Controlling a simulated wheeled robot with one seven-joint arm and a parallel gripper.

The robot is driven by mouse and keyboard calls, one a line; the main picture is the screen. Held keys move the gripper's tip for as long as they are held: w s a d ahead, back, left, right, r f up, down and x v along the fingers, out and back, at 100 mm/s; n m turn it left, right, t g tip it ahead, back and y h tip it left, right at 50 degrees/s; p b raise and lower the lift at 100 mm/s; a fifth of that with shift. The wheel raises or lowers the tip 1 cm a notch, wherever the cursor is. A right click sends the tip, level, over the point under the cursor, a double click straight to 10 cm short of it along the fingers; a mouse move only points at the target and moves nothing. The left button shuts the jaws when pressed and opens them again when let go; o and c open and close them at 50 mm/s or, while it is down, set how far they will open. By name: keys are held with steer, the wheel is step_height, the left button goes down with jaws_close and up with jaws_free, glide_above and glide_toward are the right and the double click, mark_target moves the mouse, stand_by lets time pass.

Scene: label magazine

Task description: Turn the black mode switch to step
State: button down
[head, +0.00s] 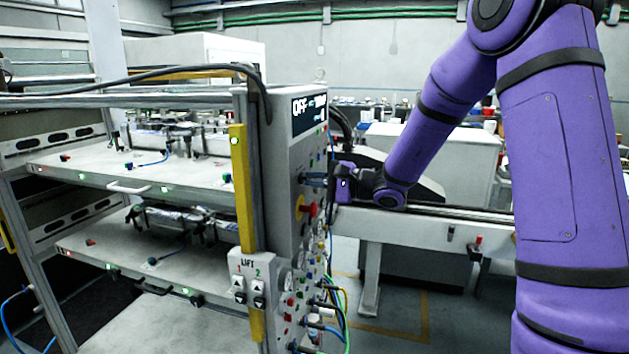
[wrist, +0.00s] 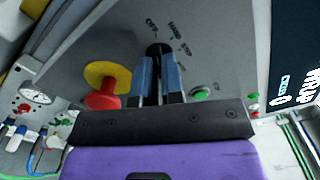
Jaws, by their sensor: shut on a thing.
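The black mode switch (wrist: 158,48) is on the grey panel in the wrist view, with labels around its upper side, including OFF and HAND and one that looks like STEP or STOP. My gripper (wrist: 159,66) is shut on the switch, one blue finger on each side of it. The fingers hide most of the knob, so I cannot tell exactly which mark it points to.
A red emergency button on a yellow disc (wrist: 106,88) sits close to the left of my fingers. A green button (wrist: 200,94) is to the right. In the head view, cables (head: 335,300) hang low on the panel, and a machine frame with shelves (head: 130,185) stands left.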

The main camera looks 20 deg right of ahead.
steer(key=m, duration=0.8)
steer(key=shift+f+m, duration=0.1)
steer(key=shift+m, duration=0.2)
steer(key=m, duration=0.4)
steer(key=shift+m, duration=2.5)
steer(key=c, duration=1.2)
jaws_free()
steer(key=shift+c, duration=0.2)
